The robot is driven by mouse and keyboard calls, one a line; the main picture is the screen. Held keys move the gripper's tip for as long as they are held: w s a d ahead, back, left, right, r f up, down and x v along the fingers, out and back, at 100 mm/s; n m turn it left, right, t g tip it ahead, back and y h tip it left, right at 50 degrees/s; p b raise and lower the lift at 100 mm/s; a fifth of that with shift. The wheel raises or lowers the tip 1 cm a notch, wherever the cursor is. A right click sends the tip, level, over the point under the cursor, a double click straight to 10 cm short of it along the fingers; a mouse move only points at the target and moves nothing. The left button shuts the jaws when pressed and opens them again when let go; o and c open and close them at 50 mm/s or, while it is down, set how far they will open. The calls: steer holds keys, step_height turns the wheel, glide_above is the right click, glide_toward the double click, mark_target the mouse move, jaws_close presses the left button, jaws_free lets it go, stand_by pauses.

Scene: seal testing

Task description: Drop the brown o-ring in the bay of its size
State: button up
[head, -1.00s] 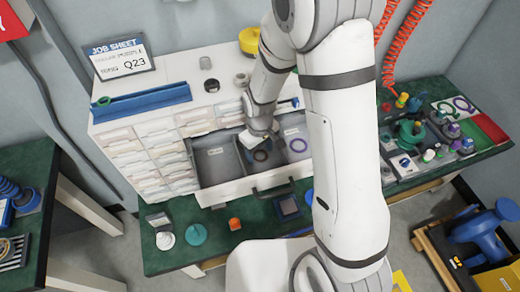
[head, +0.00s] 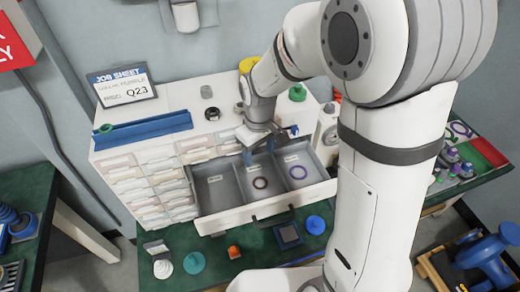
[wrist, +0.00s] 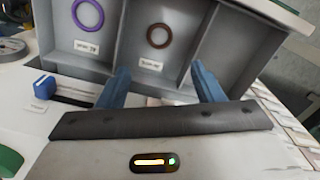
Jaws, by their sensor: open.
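The brown o-ring (head: 260,183) lies flat in the middle bay of the open drawer (head: 262,210). It also shows in the wrist view (wrist: 159,35), beside a small label on the bay floor. A purple o-ring (head: 298,172) lies in the right bay, and the left bay (head: 216,190) looks empty. My gripper (head: 259,152) is over the back edge of the drawer, above the middle bay. In the wrist view its blue fingers (wrist: 158,88) are apart with nothing between them, and the brown ring lies beyond them.
The drawer sticks out of a white cabinet of small drawers (head: 140,180). A blue tray (head: 143,129) and a job sheet sign (head: 122,86) stand on top. The green bench (head: 185,215) below holds several small parts. Thin dividers separate the bays.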

steer(key=s+d+r+m+t, duration=0.3)
steer(key=s+d+r+m, duration=0.4)
steer(key=s+d+r, duration=0.5)
steer(key=shift+s+d+r+m, duration=0.35)
steer(key=shift+s+d, duration=0.25)
steer(key=shift+s, duration=0.65)
